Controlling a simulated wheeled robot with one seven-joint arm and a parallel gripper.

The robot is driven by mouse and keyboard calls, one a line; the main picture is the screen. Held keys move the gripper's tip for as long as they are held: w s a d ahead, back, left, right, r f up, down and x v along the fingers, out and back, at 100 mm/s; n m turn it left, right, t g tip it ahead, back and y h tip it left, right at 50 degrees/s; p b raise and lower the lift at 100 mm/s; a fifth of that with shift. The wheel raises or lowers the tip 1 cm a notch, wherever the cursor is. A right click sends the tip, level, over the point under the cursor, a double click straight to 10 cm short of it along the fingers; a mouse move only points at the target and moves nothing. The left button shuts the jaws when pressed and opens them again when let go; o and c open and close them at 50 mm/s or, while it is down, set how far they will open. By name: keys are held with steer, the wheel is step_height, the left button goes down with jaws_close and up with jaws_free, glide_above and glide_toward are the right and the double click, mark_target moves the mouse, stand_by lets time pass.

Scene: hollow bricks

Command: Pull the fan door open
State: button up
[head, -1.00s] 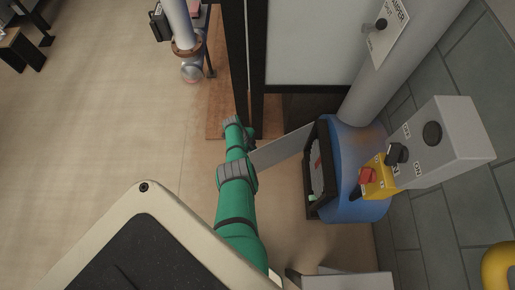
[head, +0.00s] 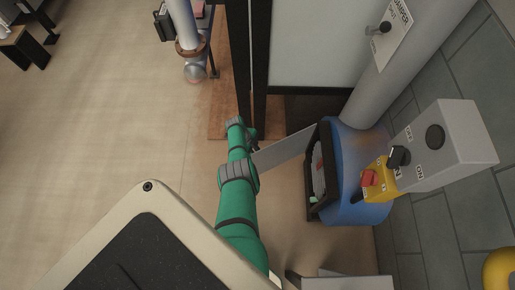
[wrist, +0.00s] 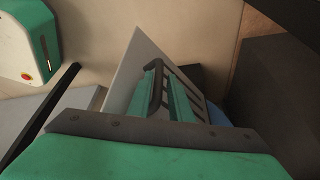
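The fan is a blue housing (head: 352,184) with a dark square frame on its left side, right of centre in the head view. A flat grey door (head: 285,148) stands out to the left from the frame's far edge, so the fan door is ajar. My green arm reaches up to the left of the door, and its end largely hides my gripper in that view. In the wrist view my gripper (wrist: 168,90) has its green fingers in front of the pale door panel (wrist: 131,68). A dark bar lies by the fingers; I cannot tell whether they grip it.
A grey control box (head: 442,145) with a yellow switch unit (head: 378,180) stands right of the fan. A grey pipe (head: 385,85) rises behind it. A dark post (head: 260,60) stands beyond my arm.

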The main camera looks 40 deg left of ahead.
steer(key=v, duration=1.1)
stand_by(0.3)
